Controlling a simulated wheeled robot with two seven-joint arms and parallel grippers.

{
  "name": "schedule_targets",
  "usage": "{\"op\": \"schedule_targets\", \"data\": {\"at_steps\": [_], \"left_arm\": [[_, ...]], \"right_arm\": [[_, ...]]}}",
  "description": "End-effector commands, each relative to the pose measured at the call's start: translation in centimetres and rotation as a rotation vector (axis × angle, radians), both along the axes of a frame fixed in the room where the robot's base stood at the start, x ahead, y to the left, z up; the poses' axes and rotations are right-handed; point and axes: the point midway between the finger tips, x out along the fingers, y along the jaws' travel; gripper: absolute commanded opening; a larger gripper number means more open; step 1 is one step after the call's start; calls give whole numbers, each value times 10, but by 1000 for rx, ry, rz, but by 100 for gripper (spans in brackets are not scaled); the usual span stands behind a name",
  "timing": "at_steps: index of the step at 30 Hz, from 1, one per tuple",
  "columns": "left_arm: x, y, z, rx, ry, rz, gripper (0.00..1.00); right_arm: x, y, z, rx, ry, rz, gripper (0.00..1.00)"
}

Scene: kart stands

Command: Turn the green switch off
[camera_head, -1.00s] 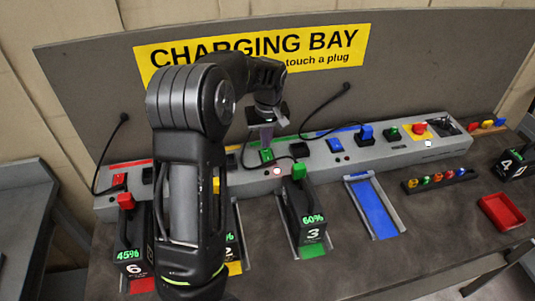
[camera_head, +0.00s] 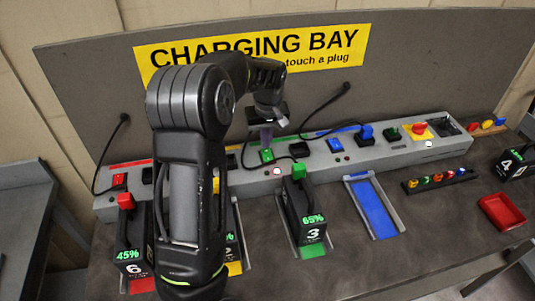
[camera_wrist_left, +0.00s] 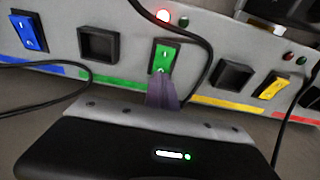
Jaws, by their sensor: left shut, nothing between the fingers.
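The green switch (camera_head: 266,156) sits on the grey power strip, within the green-marked section. It also shows in the left wrist view (camera_wrist_left: 167,57), upright on the panel with its lower part behind my fingertips. My left gripper (camera_head: 266,138) is shut and empty, just above the switch in the head view. In the left wrist view its fingertips (camera_wrist_left: 162,92) overlap the lower edge of the switch; I cannot tell whether they touch it. A red light (camera_wrist_left: 163,16) glows above the switch, beside a dark green one. My right gripper is not in view.
A black cable (camera_wrist_left: 205,60) runs close to the right of the switch. The black battery 3 (camera_head: 304,208) stands in front, its display reading 65%. A blue switch (camera_head: 335,145) and a red knob (camera_head: 419,127) sit farther right. The blue bay (camera_head: 374,207) is empty.

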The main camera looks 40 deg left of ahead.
Motion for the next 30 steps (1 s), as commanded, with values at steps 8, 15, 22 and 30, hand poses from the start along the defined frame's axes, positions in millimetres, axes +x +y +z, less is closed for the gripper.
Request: {"op": "schedule_targets", "data": {"at_steps": [8, 15, 22, 30], "left_arm": [[0, 0, -1, 0, 0, 0, 0], [0, 0, -4, 0, 0, 0, 0], [0, 0, -7, 0, 0, 0, 0], [0, 0, -11, 0, 0, 0, 0]], "right_arm": [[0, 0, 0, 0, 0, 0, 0], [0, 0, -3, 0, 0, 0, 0], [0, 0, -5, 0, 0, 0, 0], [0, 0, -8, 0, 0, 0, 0]]}}
